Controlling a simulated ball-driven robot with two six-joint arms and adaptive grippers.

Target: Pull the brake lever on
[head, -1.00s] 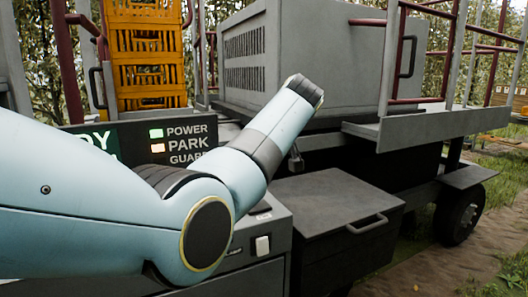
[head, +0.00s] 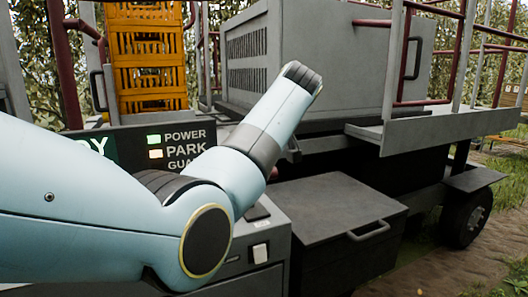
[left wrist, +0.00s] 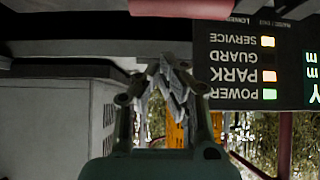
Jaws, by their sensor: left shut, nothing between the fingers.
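My left arm crosses the head view from the left and hides its own gripper there. In the left wrist view, which is upside down, my left gripper (left wrist: 170,85) is shut and empty. A red, rounded bar (left wrist: 180,8) lies across the top edge of that view, apart from the fingertips; I cannot tell whether it is the brake lever's grip. No brake lever can be made out for certain in the head view. The lamp panel (head: 120,140) shows POWER green and PARK pale amber. In the wrist view the panel (left wrist: 235,70) also shows SERVICE lit amber. My right gripper is out of view.
A dark lidded box (head: 335,215) with a bar handle stands right of a grey console (head: 265,230). Behind are a vented grey housing (head: 300,60), orange crates (head: 145,60) and red rails. A wheel (head: 466,218) stands at the right, with open ground beside it.

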